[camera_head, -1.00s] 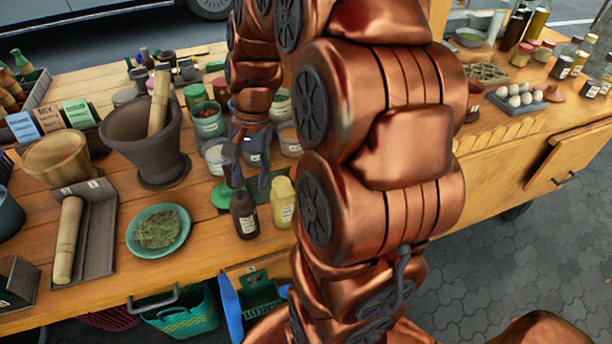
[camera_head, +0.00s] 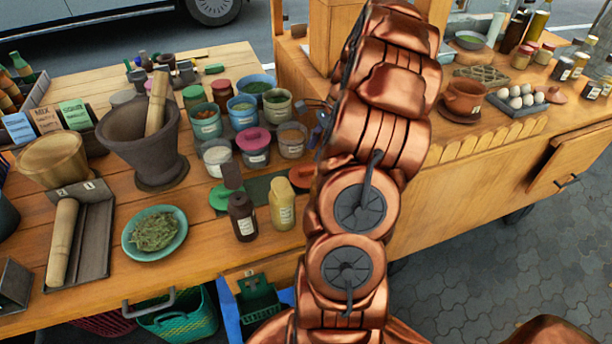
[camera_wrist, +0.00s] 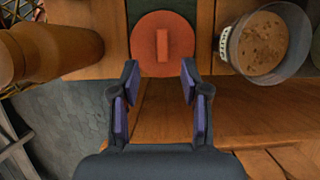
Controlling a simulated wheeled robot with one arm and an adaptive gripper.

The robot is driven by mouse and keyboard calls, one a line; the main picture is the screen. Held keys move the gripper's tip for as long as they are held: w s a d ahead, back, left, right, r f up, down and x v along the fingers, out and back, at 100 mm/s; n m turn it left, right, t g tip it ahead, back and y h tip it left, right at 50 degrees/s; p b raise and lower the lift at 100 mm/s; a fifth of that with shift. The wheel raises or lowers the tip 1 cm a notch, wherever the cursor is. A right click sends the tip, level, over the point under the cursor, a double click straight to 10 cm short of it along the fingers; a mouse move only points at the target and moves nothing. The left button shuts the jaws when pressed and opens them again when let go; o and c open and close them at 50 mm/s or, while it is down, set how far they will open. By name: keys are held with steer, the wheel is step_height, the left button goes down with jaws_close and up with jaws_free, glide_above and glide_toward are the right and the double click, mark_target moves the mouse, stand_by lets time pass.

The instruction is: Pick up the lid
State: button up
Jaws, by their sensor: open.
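A round orange-red lid (camera_wrist: 148,58) with a raised bar handle lies flat, straight ahead of my gripper (camera_wrist: 159,76) in the wrist view. My gripper is open and empty, its two fingers apart on either side of the lid's near edge, with no contact seen. In the head view the lid (camera_head: 302,177) shows right of the yellow bottle, partly hidden behind my arm. My gripper (camera_head: 320,127) is there mostly hidden by the arm, near the jar of tan spice.
The jar of tan spice (camera_wrist: 264,45) stands close right of the lid; the yellow bottle (camera_head: 283,204) stands close left. The counter's edge runs close by.

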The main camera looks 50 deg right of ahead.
mark_target(307, 169)
steer(key=shift+d+p+x, duration=0.1)
steer(key=shift+p+x, duration=0.4)
steer(key=shift+x, duration=1.25)
steer(key=shift+d+p+x, duration=0.15)
steer(key=shift+p+x, duration=0.35)
steer(key=shift+x, duration=1.25)
steer(key=shift+w, duration=0.1)
jaws_close()
